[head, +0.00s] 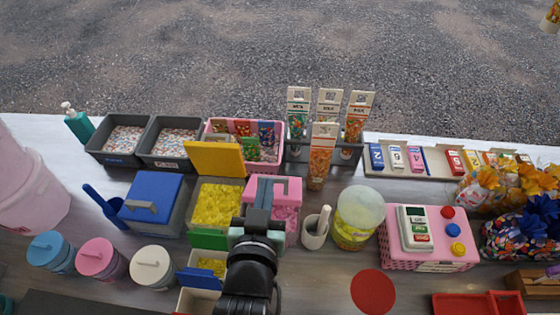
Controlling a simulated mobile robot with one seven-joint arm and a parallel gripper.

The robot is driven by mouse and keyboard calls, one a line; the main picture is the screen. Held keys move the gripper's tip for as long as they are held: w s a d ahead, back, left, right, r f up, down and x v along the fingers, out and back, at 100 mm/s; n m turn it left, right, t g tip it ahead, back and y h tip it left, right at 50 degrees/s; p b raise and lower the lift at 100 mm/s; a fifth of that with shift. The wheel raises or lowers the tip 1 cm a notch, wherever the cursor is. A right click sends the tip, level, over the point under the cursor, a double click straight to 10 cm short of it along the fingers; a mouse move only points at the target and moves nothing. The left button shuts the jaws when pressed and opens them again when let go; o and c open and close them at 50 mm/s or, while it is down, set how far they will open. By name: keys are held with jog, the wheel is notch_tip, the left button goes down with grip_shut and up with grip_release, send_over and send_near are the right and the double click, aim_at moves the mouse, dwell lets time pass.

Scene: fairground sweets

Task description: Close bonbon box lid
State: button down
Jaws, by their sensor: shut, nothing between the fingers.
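A bin of yellow bonbons (216,204) stands left of centre in the head view. Its yellow lid (213,158) is raised and leans back at the rear edge. To its right is a pink box (293,226) with pink sweets showing and a pink lid piece with a grey handle on top. To its left is a grey box with its blue lid (153,194) down. My gripper (263,194) is shut and empty, over the left part of the pink box. I cannot tell whether it touches the box. My arm hides part of the front.
A small box with yellow contents (212,265) has green and blue flaps open beside my arm. A mortar (314,234), a round tub (357,220) and a pink card terminal stand (430,236) are to the right. Upright tubes (322,152) stand behind. Lidded tubs (101,261) are at left.

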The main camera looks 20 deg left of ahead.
jog(key=w, duration=0.1)
jog(key=p, duration=0.2)
send_over(275, 181)
jog(key=a, duration=0.1)
jog(key=shift+w+f, duration=0.2)
jog(key=shift+f, duration=0.3)
jog(key=shift+w+f, duration=0.15)
jog(key=shift+f, duration=0.3)
jog(key=shift+w+f, duration=0.15)
jog(key=shift+f, duration=0.2)
jog(key=shift+s+d+f+p, duration=0.15)
jog(key=shift+s+f+p, duration=0.15)
jog(key=shift+s+f, duration=0.35)
jog(key=shift+s+d+f+p, duration=0.1)
jog(key=shift+s+f+p, duration=0.25)
jog(key=shift+f, duration=0.5)
jog(key=shift+f+b, duration=0.15)
jog(key=shift+b, duration=0.15)
jog(key=shift+s+f+b, duration=0.2)
jog(key=shift+b, duration=0.5)
jog(key=shift+s+d+t+b, duration=0.1)
jog(key=shift+s+t+b, duration=0.1)
jog(key=shift+t+b, duration=0.15)
